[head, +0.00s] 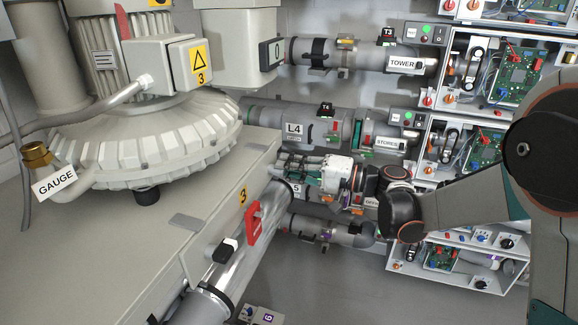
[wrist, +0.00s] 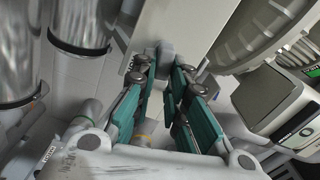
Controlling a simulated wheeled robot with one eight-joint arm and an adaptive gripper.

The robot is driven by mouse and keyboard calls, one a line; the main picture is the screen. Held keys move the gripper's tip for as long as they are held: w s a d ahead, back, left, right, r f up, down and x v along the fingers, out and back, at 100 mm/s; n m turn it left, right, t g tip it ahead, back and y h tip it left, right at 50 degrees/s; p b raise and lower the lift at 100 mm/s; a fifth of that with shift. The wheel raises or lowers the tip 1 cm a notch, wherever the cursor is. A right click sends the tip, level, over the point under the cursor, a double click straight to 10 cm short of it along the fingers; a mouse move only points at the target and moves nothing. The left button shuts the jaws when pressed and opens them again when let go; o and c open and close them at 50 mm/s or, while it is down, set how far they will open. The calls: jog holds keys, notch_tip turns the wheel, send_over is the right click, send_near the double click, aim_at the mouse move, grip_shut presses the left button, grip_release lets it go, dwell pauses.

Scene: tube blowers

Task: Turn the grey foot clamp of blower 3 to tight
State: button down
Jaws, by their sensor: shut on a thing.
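Blower 3 (head: 140,140) is a large pale finned housing on a beige base, with a yellow 3 label on its box. My gripper (head: 290,165) reaches from the right to the far right edge of that base. In the wrist view its two teal-padded fingers (wrist: 163,72) close around a small grey block (wrist: 166,50) at the edge of a pale surface. This block looks like the grey foot clamp. The fingers hide most of it in the head view, and its turn position cannot be read.
A silver pipe (head: 235,262) with a red handle (head: 255,224) runs along the base's right side. A grey plate (head: 185,222) lies on the base. Open circuit-board racks (head: 480,155) stand at right.

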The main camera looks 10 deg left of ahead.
jog(key=shift+f+m, duration=0.2)
jog(key=shift+m, duration=1)
jog(key=c, duration=1.6)
grip_release()
jog(key=d, duration=1.2)
jog(key=shift+s, duration=0.45)
